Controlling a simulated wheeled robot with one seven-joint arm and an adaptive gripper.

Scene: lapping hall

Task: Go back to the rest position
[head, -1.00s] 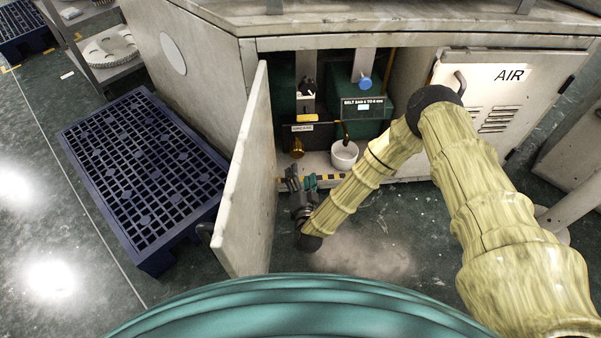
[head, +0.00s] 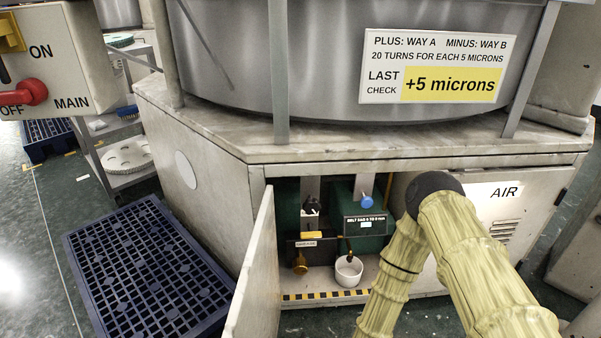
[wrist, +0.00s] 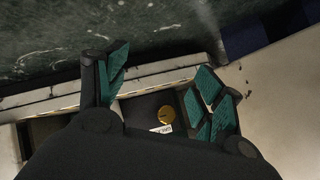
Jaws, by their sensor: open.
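My gripper (wrist: 160,88) shows in the wrist view with its two teal-padded fingers spread apart and nothing between them. Beyond the fingers are the cabinet's sill and a round brass knob (wrist: 166,113) with a small label beside it. In the head view my gripper is out of frame, below the bottom edge; only my sleeved arm shows, bent down in front of the cabinet. The open cabinet (head: 420,262) holds the brass knob (head: 301,265) on the left and a white cup (head: 348,271) under a small spout.
The cabinet door (head: 255,275) stands open on the left. A blue slatted pallet (head: 150,270) lies on the floor beyond it. The AIR panel (head: 500,210) is at right. A red-handled MAIN switch (head: 30,92) and a "+5 microns" sign (head: 437,68) are above.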

